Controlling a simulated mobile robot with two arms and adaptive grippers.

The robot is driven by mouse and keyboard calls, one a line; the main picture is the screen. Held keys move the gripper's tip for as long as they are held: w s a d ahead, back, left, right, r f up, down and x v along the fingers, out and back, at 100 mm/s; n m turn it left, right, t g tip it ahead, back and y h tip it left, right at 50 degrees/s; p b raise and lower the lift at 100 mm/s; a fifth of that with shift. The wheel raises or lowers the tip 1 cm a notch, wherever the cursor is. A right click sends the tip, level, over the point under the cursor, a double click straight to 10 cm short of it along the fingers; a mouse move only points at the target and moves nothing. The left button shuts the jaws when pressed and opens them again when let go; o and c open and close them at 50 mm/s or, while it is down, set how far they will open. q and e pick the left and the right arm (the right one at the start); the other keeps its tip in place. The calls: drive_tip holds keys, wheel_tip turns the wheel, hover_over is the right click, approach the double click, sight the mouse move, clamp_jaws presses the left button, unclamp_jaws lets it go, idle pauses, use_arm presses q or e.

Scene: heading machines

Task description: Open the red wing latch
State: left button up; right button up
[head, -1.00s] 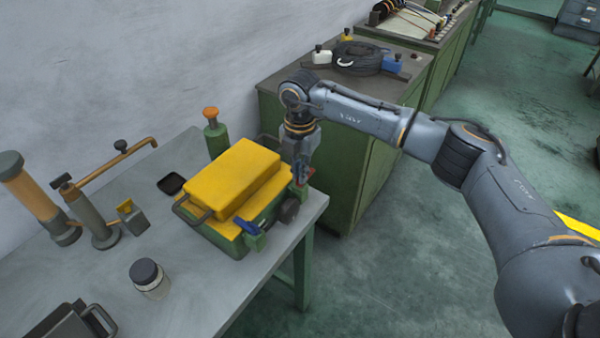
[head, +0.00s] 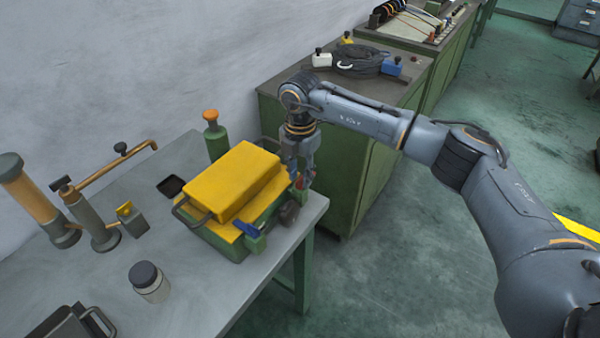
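A yellow-lidded green case (head: 232,182) sits on the grey bench. The red wing latch (head: 299,182) is at its right end, mostly hidden by my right gripper; only a small red patch shows. A blue wing latch (head: 246,229) is on the front right corner of the case. My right gripper (head: 302,181) points down at the red latch, its fingers apart with the red patch between them. I cannot tell whether the fingers touch it or how the latch is turned. The yellow lid is down on the case. My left gripper is out of view.
A dark round knob (head: 289,212) sticks out just below the red latch. A green bottle with an orange top (head: 214,136) stands behind the case. A jar (head: 149,281) and an orange-handled tool (head: 104,225) are to the left. A green cabinet (head: 345,175) stands behind my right gripper.

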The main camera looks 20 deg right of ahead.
sight(300, 178)
drive_tip(key=shift+r, duration=0.1)
wheel_tip(300, 178, up, 12)
idle(0.5)
